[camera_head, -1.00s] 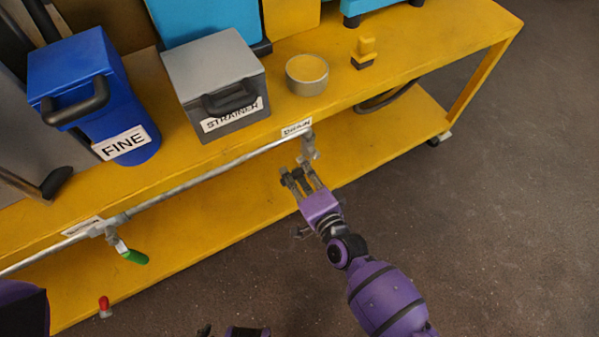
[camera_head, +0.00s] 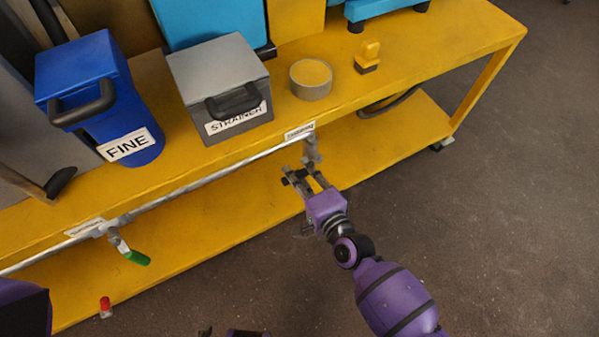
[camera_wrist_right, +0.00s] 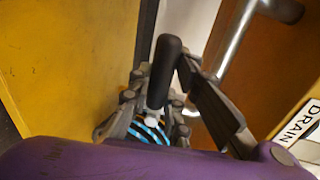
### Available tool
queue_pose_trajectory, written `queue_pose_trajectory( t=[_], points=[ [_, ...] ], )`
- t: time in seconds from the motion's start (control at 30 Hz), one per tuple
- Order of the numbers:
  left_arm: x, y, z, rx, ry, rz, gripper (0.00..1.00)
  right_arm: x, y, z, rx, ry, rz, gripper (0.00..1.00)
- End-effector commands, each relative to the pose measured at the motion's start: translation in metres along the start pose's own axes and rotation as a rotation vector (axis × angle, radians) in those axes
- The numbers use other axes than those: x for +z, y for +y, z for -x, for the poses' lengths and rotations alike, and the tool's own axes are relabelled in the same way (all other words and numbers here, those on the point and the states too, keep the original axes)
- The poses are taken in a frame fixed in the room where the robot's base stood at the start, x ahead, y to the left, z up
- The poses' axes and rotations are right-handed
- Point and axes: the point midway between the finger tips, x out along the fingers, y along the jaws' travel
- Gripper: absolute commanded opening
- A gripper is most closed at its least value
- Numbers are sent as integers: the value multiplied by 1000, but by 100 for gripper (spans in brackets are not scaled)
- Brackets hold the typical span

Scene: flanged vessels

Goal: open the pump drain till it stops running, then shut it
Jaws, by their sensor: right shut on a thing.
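The drain fitting (camera_head: 311,150) hangs from the right end of the grey pipe, below a small white label (camera_head: 300,131). The label reads DRAIN (camera_wrist_right: 299,124) in the right wrist view. My right gripper (camera_head: 303,178) is just below the fitting, at the front of the yellow bench. In the wrist view a black handle (camera_wrist_right: 166,70) stands between the fingers of this gripper (camera_wrist_right: 168,92), which is shut on it. The fingers hide part of the handle. I see no liquid running. My left gripper cannot be made out.
The yellow bench (camera_head: 420,65) carries a grey STRAINER box (camera_head: 222,75), a blue FINE vessel (camera_head: 85,70), a round cup (camera_head: 311,88) and a small yellow piece (camera_head: 368,57). A green-handled valve (camera_head: 136,257) and a red-capped part (camera_head: 106,304) are lower left. Floor at right is clear.

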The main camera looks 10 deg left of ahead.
Motion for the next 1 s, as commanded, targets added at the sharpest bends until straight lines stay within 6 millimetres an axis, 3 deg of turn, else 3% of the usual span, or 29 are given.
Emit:
queue_pose_trajectory(
  t=[0.03, 0.17, 0.57, 1.0],
  points=[
    [0, 0, 0, 0, 0, 0, 0, -1, 4, 2, 8, 1, -10, 19],
    [0, 0, 0, 0, 0, -1, 0, -1, 3, 1, 6, 1, -7, 36],
    [2, -1, 0, -1, -3, -2, 0, 0, 1, 7, 2, 0, -3, 37],
    [1, -1, 0, 0, -1, -2, 0, 0, 3, 92, 6, 0, -2, 37]
  ],
)
